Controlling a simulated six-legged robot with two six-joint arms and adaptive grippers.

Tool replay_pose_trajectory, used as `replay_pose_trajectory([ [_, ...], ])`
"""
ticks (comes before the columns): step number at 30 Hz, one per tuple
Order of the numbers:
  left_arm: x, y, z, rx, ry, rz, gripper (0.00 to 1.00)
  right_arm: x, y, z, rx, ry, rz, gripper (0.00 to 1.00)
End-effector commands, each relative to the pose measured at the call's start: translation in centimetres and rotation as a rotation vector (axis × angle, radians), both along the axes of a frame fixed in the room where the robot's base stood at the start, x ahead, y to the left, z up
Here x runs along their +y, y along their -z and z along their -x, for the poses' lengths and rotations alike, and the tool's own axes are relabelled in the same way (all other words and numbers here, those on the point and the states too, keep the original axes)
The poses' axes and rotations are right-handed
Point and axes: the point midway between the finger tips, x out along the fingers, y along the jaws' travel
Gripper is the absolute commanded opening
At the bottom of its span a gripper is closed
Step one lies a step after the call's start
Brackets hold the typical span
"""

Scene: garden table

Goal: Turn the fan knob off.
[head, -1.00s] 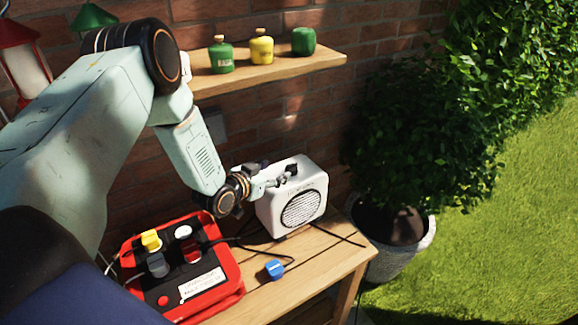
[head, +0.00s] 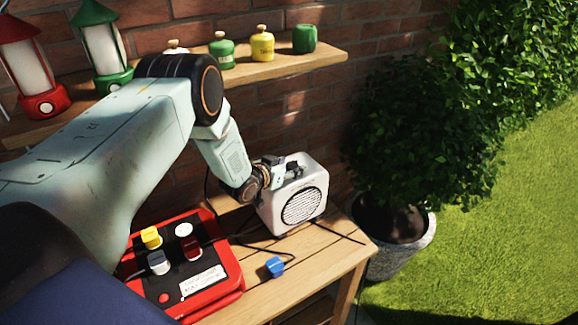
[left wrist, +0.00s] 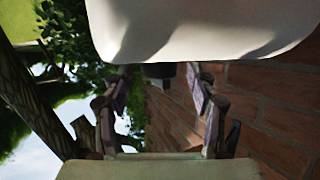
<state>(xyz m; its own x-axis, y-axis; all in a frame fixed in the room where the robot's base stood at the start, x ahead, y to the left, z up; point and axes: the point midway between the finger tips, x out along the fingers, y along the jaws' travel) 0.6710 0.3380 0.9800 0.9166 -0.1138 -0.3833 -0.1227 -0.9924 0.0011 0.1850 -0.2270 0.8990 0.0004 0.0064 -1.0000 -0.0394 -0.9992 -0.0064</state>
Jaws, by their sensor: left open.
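The white fan (head: 312,180) with its round front grille stands at the back of the wooden table. In the left wrist view its white body (left wrist: 200,25) fills the top. My left gripper (head: 288,168) is over the fan's top, fingers apart. In the left wrist view the open fingers (left wrist: 162,88) point toward the fan's body. A small dark piece (left wrist: 160,70), perhaps the knob, shows between the fingertips beside the white body. I cannot tell whether the fingers touch it, nor which way the knob is turned. My right gripper is not in view.
A red power box (head: 215,292) with several plugs sits at the table's left. A blue plug (head: 275,267) lies in front of the fan, near black cables. A shelf (head: 290,66) with lanterns and canisters is on the brick wall behind. A potted bush (head: 400,245) stands right.

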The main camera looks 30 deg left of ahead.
Motion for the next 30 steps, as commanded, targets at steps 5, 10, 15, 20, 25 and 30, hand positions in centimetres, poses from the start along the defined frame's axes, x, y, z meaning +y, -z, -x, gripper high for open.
replay_pose_trajectory([
  [5,-0.02,0.01,-0.11,-0.001,0.000,0.000,0.59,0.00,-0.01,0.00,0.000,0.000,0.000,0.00],
  [10,-0.01,-0.01,-0.11,-0.001,0.000,0.000,0.53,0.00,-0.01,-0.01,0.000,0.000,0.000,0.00],
  [15,0.00,-0.01,-0.10,-0.001,0.000,0.000,0.38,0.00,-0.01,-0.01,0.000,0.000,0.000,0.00],
  [20,0.01,-0.02,-0.10,-0.001,0.000,0.000,0.25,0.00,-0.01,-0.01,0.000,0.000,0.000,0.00],
  [25,0.02,-0.02,-0.10,-0.001,-0.001,0.000,0.10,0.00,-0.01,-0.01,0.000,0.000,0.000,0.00],
  [30,0.00,-0.02,-0.10,-0.001,-0.002,0.000,0.04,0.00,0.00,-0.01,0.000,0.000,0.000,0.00],
])
